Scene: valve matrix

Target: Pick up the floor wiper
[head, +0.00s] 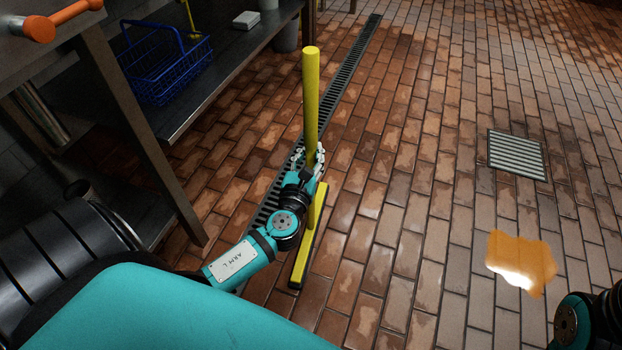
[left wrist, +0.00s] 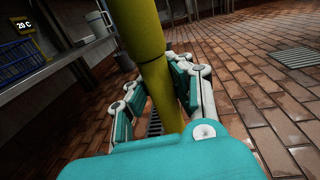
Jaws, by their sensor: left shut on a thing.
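The floor wiper (head: 311,92) has a yellow handle and a long yellow head with a dark edge, low near the floor. In the head view its handle stands roughly upright. My left gripper (head: 310,160) is shut on the handle, partway up it. In the left wrist view the yellow handle (left wrist: 148,45) passes between the fingers of my left gripper (left wrist: 158,95). I cannot tell whether the head touches the floor. Only part of my right arm shows at the lower right of the head view; its gripper is out of view.
A long drain grate (head: 347,72) runs along the tiled floor behind the wiper. A blue basket (head: 165,65) sits on a shelf at the upper left. An orange puddle (head: 522,262) and a square drain (head: 517,154) lie on the right. The floor between is clear.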

